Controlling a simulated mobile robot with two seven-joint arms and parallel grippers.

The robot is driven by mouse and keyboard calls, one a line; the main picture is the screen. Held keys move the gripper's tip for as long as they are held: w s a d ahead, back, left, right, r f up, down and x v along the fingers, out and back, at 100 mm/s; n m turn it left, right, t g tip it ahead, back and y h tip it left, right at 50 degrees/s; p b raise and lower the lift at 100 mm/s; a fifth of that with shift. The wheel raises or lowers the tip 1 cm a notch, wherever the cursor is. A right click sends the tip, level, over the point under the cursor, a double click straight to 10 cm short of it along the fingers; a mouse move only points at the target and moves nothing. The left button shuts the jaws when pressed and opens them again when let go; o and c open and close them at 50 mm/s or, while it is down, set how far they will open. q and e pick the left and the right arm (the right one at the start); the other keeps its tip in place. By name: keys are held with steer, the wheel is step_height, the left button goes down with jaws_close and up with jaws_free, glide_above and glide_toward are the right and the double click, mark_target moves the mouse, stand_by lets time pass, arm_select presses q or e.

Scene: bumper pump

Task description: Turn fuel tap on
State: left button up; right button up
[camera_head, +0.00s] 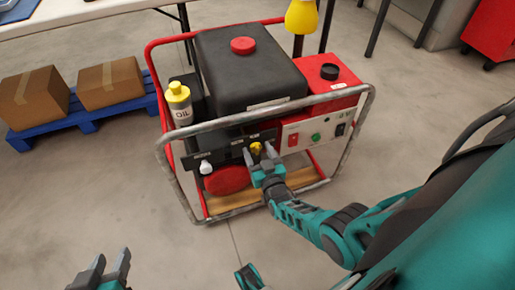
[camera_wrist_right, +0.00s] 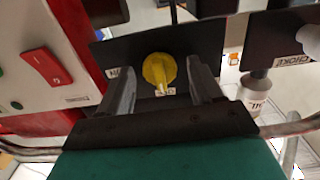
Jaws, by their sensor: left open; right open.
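The fuel tap is a yellow knob (camera_head: 256,148) on the black front panel of the red-framed generator (camera_head: 250,75). In the right wrist view the yellow knob (camera_wrist_right: 158,70) has a narrow tip pointing down in the picture, over a small white label. My right gripper (camera_head: 259,157) is at the panel, open, with one finger on each side of the knob. In the right wrist view the right gripper (camera_wrist_right: 160,88) shows gaps between both fingers and the knob. My left gripper (camera_head: 107,268) is open and empty, low at the left, away from the generator.
A white choke knob (camera_head: 205,167) and a yellow-capped oil bottle (camera_head: 179,103) are left of the tap. A red switch (camera_head: 293,140) and green button (camera_head: 316,137) are right. A grey tube (camera_head: 270,112) crosses above the panel. Boxes on a blue pallet (camera_head: 85,117) stand left.

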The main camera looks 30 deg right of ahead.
steer(key=shift+c, duration=0.2)
steer(key=c, duration=1)
